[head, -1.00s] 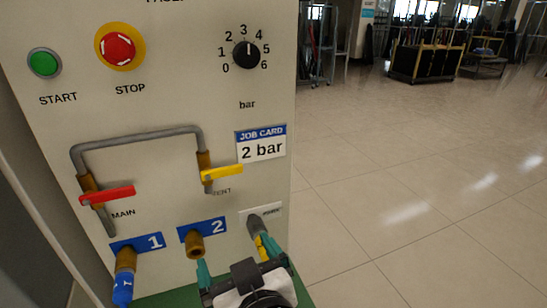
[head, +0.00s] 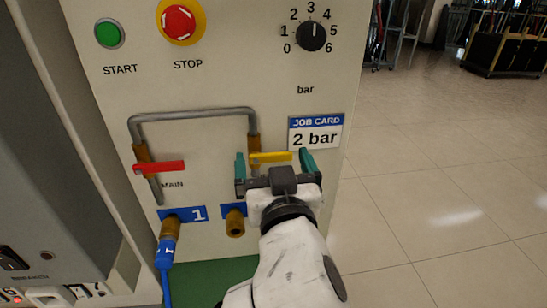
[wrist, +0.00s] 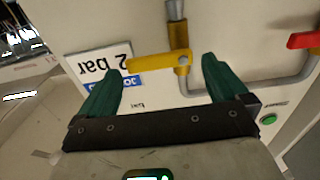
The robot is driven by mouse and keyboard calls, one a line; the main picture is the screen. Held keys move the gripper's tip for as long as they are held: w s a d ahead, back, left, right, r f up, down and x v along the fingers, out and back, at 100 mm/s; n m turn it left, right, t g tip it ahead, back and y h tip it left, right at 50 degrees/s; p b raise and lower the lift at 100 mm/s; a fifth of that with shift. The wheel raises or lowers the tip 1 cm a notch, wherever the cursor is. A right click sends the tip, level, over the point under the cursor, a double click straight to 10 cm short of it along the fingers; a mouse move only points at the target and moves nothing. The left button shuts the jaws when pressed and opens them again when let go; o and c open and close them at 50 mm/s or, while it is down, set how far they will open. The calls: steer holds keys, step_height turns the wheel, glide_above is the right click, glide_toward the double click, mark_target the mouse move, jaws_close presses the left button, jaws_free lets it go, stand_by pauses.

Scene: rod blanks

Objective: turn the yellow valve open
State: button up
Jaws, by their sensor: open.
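The yellow valve handle (head: 270,158) sits on the right end of the grey pipe on the panel, lying sideways across the pipe with its free end to the right. It also shows in the wrist view (wrist: 158,62), with its brass body above and below. My gripper (head: 273,163) is open, with one green finger to each side of the yellow handle in the head view. In the wrist view the fingers (wrist: 160,75) are apart, with the handle just beyond and between them. I cannot tell whether they touch it. The label under the valve is hidden by my gripper.
A red valve handle (head: 159,167) labelled MAIN is at the left on the same pipe (head: 190,116). A job card (head: 316,132) reads 2 bar. Port 1 (head: 168,228) holds a blue-tagged hose; port 2 (head: 235,222) is partly covered.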

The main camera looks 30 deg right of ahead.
steer(key=shift+w+d, duration=0.1)
steer(key=shift+w, duration=0.25)
steer(key=shift+c, duration=0.3)
steer(key=c, duration=0.9)
